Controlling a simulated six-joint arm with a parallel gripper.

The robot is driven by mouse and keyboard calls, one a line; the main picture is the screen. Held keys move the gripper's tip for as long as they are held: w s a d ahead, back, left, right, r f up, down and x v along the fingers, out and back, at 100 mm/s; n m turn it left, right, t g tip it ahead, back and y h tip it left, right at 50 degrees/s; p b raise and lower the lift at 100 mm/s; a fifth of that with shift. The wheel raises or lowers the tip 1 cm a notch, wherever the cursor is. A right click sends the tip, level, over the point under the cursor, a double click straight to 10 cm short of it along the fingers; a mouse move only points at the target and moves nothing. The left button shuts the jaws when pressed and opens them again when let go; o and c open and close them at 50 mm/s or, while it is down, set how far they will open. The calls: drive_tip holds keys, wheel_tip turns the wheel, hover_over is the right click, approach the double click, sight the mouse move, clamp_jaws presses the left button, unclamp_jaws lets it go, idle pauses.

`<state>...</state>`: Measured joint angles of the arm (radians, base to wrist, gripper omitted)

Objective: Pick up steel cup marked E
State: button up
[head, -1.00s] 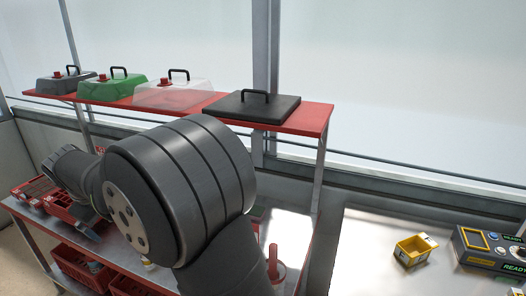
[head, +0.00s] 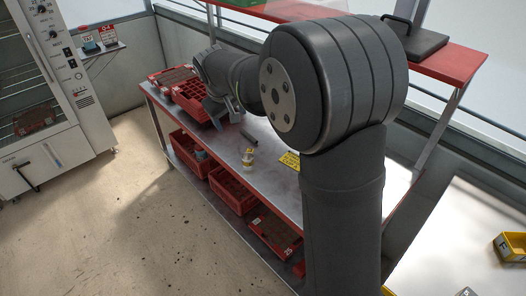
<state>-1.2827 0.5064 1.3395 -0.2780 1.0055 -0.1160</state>
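I cannot make out a steel cup marked E for certain. A small grey object (head: 467,292) is cut off at the bottom edge on the bright right-hand surface; its marking is unreadable. My gripper (head: 226,112) is at the far end of my arm, beside the red trays on the bench. It is small and partly hidden by my arm, so its opening is unclear.
Red trays (head: 190,98) stand on the left end of the steel bench (head: 225,137). A white and yellow bottle (head: 248,159) and a yellow sign (head: 289,160) are on it. Red crates (head: 232,190) fill the lower shelf. A yellow bin (head: 511,248) sits at right.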

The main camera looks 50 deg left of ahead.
drive_tip(key=w+f+m+g+y, duration=0.1)
drive_tip(key=w+f+m, duration=0.5)
drive_tip(key=f, duration=0.5)
approach(247, 156)
wheel_tip(247, 156, down, 2)
drive_tip(key=shift+d+f, duration=0.1)
drive_tip(key=shift+f, duration=0.05)
drive_tip(key=shift+x, duration=3)
drive_tip(key=shift+d, duration=0.1)
drive_tip(key=c, duration=1.1)
